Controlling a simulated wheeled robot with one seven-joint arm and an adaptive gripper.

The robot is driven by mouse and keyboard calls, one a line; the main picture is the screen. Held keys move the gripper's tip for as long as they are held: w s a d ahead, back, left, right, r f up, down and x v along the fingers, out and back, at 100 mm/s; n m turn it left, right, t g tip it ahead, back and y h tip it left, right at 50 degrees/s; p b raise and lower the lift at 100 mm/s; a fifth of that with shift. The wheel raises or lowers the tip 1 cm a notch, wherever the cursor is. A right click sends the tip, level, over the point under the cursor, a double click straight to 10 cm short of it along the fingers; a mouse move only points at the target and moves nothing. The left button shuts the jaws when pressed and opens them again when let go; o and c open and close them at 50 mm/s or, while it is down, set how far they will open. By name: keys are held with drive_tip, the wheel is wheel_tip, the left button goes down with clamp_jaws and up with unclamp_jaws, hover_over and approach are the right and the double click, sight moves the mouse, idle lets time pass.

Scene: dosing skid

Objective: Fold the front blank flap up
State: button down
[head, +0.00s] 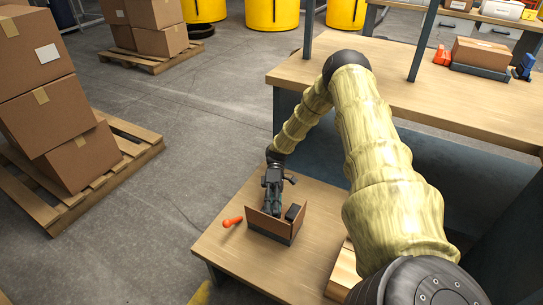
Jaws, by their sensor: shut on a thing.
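An open brown cardboard blank (268,224) sits on a dark base (272,236) on the low wooden table. My gripper (272,211) points down at the blank from the far side. It is shut at the front panel, seemingly on the front flap; the fingertips are small and partly hidden by the panel. A small black object (293,212) shows within the blank, right of my gripper.
A light wooden or cardboard box (345,265) stands at right, partly behind my arm. A higher workbench (400,75) rises behind. The floor at left is open up to stacked cartons (50,105).

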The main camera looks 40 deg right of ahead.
drive_tip(key=shift+s+d+f, duration=0.2)
drive_tip(key=shift+s+f, duration=0.05)
drive_tip(key=shift+f, duration=0.45)
drive_tip(key=c, duration=1.5)
unclamp_jaws()
drive_tip(key=shift+o, duration=0.8)
drive_tip(key=shift+w+f, duration=0.1)
drive_tip(key=shift+f, duration=0.1)
drive_tip(key=shift+r, duration=0.15)
drive_tip(key=shift+r, duration=0.1)
drive_tip(key=shift+w+d+r, duration=0.1)
drive_tip(key=shift+w, duration=0.1)
drive_tip(key=v, duration=1.1)
drive_tip(key=shift+w+d+r, duration=0.15)
drive_tip(key=shift+w+d, duration=0.05)
drive_tip(key=shift+d, duration=0.05)
